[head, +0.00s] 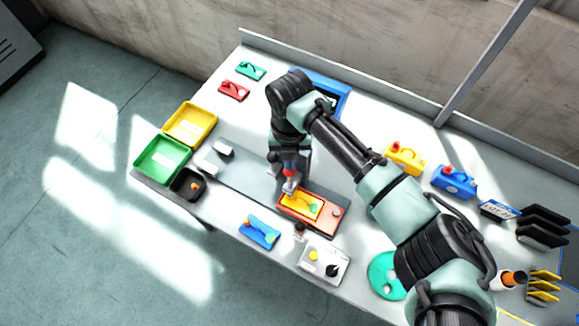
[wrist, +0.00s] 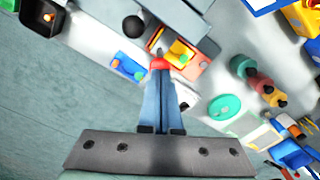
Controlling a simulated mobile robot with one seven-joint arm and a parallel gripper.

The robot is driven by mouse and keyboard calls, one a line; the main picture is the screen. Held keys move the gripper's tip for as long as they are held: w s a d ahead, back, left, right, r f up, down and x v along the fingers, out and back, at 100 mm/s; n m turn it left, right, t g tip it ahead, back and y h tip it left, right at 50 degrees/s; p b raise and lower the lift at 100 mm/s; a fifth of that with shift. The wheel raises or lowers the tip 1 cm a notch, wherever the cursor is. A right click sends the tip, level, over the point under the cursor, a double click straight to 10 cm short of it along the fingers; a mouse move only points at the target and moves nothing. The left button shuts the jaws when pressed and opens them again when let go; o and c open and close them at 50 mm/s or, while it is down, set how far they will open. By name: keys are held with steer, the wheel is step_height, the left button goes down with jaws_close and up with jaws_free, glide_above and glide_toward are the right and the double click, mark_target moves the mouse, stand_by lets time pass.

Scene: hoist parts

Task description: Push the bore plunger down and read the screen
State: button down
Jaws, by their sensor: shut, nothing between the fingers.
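An orange-red block (head: 325,222) holds a yellow plate (head: 303,209) with a green spot, near the front middle of the bench. It also shows in the wrist view, with the yellow plate (wrist: 181,48) just beyond my fingers. My gripper (head: 290,180) is shut and empty, pointing down over the left end of the yellow plate. In the wrist view its blue fingers meet at red tips (wrist: 160,63). A small grey tip shows at the fingertips; I cannot tell whether it is the plunger or touches it. A blue-framed panel (head: 344,92), perhaps the screen, is mostly hidden behind my arm; no reading is legible.
Green (head: 163,159) and yellow (head: 190,124) trays stand at the left end. A blue plate (head: 259,232) and a grey box with knobs (head: 324,264) lie near the front edge.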

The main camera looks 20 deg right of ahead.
steer(key=shift+f+b, duration=1.25)
steer(key=shift+f, duration=0.6)
step_height(320, 180, up, 6)
steer(key=p, duration=0.5)
steer(key=shift+f, duration=0.1)
